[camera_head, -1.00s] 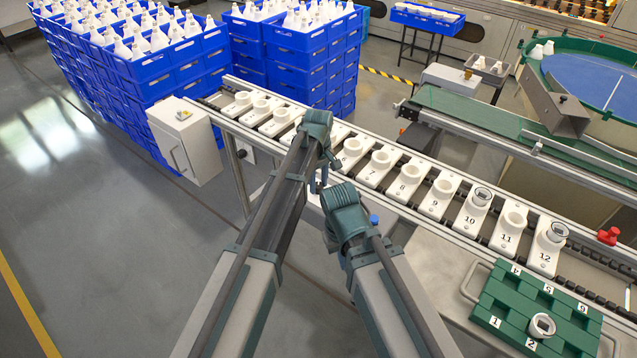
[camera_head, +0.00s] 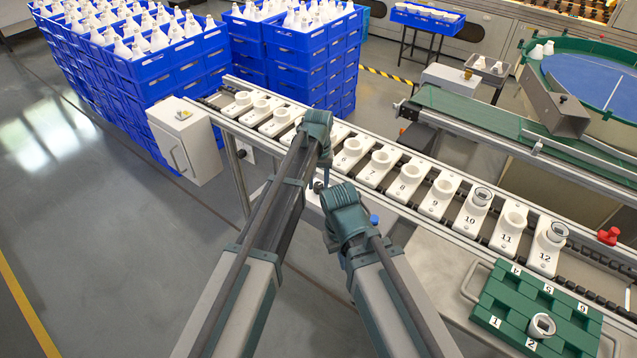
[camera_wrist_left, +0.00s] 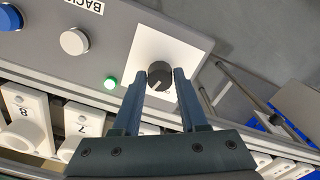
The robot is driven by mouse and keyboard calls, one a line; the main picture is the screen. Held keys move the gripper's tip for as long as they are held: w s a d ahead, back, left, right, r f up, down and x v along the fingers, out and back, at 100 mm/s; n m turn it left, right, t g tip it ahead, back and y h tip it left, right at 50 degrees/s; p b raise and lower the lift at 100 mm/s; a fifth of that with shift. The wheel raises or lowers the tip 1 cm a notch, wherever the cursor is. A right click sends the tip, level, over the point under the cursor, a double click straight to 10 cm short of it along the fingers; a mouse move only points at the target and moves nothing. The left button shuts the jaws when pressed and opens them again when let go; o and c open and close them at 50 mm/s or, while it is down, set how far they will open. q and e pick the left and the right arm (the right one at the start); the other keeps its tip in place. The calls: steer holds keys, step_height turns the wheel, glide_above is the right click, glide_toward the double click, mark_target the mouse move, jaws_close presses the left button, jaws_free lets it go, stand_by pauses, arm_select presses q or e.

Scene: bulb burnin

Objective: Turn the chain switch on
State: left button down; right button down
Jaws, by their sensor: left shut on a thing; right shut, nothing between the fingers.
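The chain switch appears to be the round dark knob (camera_wrist_left: 160,74) with a white pointer line, on a white plate (camera_wrist_left: 176,45) of a grey control panel (camera_wrist_left: 135,25), in the left wrist view. The pointer slants toward the lower left of that view. My left gripper (camera_wrist_left: 160,90) has its two fingers on either side of the knob and is shut on it. In the head view my left gripper (camera_head: 318,178) is in front of the conveyor, its fingertips small. My right gripper (camera_head: 346,212) is lower and to the right, shut and empty; its fingertips are mostly hidden.
A lit green button (camera_wrist_left: 110,83) and a white button (camera_wrist_left: 74,42) sit beside the knob. A blue button (camera_head: 374,219) shows right of my right gripper. The conveyor (camera_head: 405,180) carries numbered white holders. A green tray (camera_head: 495,322) is at the lower right.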

mark_target(318, 185)
arm_select(q)
steer(key=shift+m, duration=2)
steer(key=shift+c, duration=2.2)
jaws_free()
steer(key=shift+r, duration=0.15)
step_height(318, 185, up, 14)
steer(key=p, duration=1.4)
steer(key=shift+f, duration=0.25)
